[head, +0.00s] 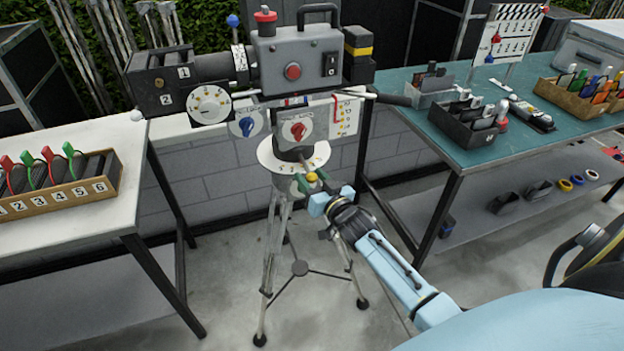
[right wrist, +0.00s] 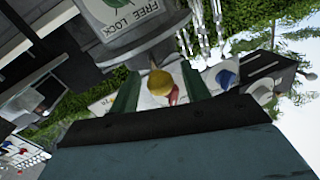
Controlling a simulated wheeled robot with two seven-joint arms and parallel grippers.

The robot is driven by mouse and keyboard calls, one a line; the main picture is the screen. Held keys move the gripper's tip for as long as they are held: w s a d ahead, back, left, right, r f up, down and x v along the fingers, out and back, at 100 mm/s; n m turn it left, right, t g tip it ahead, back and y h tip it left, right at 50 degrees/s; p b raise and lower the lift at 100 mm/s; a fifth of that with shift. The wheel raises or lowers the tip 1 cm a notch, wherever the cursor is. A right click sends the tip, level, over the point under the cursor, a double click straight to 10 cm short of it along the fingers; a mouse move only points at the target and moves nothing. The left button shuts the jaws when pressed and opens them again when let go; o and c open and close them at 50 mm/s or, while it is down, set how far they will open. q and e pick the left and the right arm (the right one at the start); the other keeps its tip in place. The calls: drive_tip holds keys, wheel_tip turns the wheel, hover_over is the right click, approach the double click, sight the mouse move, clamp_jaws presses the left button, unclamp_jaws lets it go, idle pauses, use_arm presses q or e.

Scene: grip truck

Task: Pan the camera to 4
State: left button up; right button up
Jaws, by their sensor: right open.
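The grey film camera (head: 280,48) stands on a tripod (head: 270,262) in the middle of the head view, its lens side facing left. Below it is a round pale dial plate (head: 268,156) with marks too small to read. A small yellow ball knob (head: 312,177) sits at the dial's lower front. My right gripper (head: 313,180) is open, its green fingers on either side of this knob. In the right wrist view, the yellow knob (right wrist: 160,82) shows between the fingers, contact unclear. Above it is a housing lettered "FREE LOCK" (right wrist: 125,18). My left gripper is out of view.
A white table (head: 125,135) at left holds a numbered box of red and green clips (head: 62,190). A teal table (head: 548,138) at right holds trays and a clapperboard (head: 505,42). Tripod legs spread over the grey floor between the tables.

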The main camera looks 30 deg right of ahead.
clamp_jaws()
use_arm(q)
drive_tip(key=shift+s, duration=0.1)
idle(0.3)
use_arm(e)
drive_tip(key=shift+d, duration=0.15)
